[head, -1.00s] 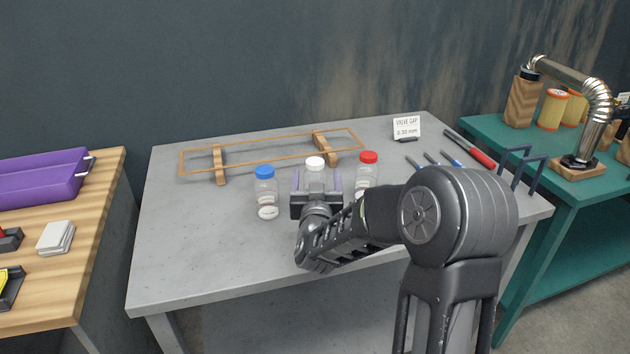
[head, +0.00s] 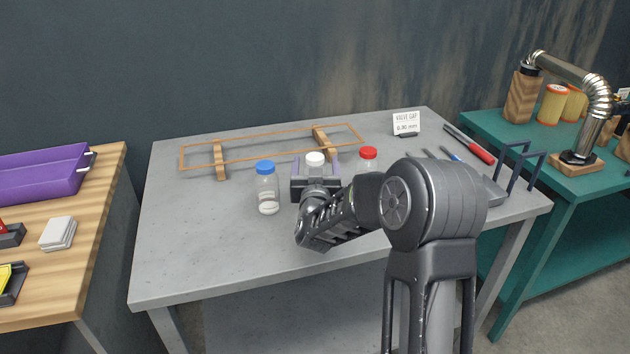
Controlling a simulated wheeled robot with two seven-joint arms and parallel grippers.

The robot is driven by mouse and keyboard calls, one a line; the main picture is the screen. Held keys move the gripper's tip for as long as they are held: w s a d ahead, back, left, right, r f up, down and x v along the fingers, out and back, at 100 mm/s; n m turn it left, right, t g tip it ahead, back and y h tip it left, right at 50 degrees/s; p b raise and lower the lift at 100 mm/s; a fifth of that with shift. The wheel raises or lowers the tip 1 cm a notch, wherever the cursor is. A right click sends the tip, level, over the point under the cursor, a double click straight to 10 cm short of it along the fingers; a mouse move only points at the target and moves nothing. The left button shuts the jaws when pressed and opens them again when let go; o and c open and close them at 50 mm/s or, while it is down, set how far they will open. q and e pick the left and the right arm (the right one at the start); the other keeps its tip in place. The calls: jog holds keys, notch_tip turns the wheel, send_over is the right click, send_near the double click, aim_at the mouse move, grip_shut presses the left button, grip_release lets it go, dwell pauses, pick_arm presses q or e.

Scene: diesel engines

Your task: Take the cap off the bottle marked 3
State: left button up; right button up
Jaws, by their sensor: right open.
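Three clear bottles stand in a row on the grey table: one with a blue cap (head: 265,167), one with a white cap (head: 315,159) and one with a red cap (head: 368,153). I cannot read a number on any of them. My right gripper (head: 316,168) is open at the white-capped bottle, its fingers on either side of the bottle near the cap. The gripper and arm hide most of that bottle's body and the lower part of the red-capped bottle. My left gripper is not in view.
A copper-coloured gasket frame (head: 270,148) on wooden supports lies behind the bottles. A valve gap card (head: 406,124) and red-handled tool (head: 470,146) are at the back right. The grey table's left part (head: 190,235) is clear.

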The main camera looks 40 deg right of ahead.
jog(key=x, duration=0.3)
jog(key=shift+w+d, duration=0.1)
jog(key=shift+w, duration=0.2)
jog(key=shift+c, duration=0.3)
grip_shut()
dwell(0.6)
